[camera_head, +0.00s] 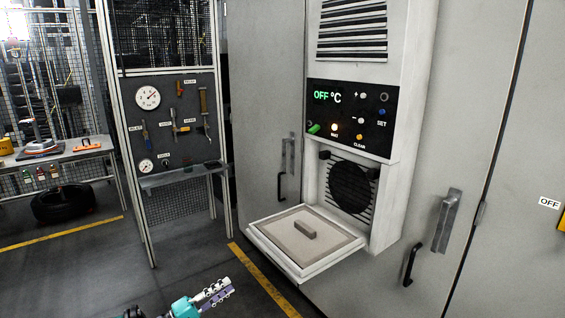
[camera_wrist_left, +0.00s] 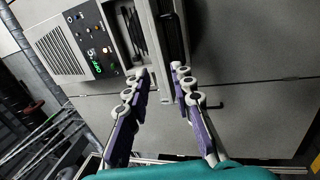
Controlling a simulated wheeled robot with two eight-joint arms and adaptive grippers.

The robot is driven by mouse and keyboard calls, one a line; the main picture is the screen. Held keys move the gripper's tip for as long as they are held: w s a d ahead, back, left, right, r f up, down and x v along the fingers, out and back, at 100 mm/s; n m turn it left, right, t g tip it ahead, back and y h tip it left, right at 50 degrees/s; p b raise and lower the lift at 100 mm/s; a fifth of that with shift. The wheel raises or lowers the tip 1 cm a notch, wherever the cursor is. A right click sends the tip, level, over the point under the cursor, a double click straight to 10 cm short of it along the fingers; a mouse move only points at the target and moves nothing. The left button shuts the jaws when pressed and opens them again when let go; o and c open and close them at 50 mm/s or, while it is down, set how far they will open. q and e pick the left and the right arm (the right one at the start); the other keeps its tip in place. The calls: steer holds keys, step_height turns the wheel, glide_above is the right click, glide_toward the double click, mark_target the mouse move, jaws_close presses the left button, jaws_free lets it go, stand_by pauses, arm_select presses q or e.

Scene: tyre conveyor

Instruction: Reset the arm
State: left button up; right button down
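My left gripper (camera_head: 216,294) shows at the bottom of the head view, low in front of the cabinet and apart from it. It also shows in the left wrist view (camera_wrist_left: 162,85), where its two purple-and-grey fingers stand apart with nothing between them. Beyond the fingers the wrist view shows the cabinet's control panel and the open flap, turned on their side. My right arm and right gripper do not show in either view.
A grey cabinet has a control panel (camera_head: 352,115) reading OFF °C. Below it, an open flap (camera_head: 300,274) with a handle juts out. A tool board (camera_head: 172,115) with gauges and a workbench (camera_head: 60,154) stand left. A tyre (camera_head: 64,202) lies under the bench. The floor left of the gripper looks clear.

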arm_select(q)
steer(key=s+d+r+m+g+y, duration=0.35)
steer(key=s+d+r+y, duration=0.25)
steer(key=s+d+y, duration=0.45)
steer(key=s+a+f+m+y, duration=0.1)
steer(key=s+a+y, duration=0.2)
steer(key=s, duration=0.8)
steer(key=s+a+f+m+g+y, duration=0.1)
steer(key=s+a+m+y, duration=0.1)
steer(key=s+a, duration=0.4)
steer(key=s+y, duration=0.1)
steer(key=s, duration=0.4)
steer(key=shift+s+a+f, duration=0.15)
steer(key=shift+s+a, duration=0.05)
steer(key=shift+a, duration=0.2)
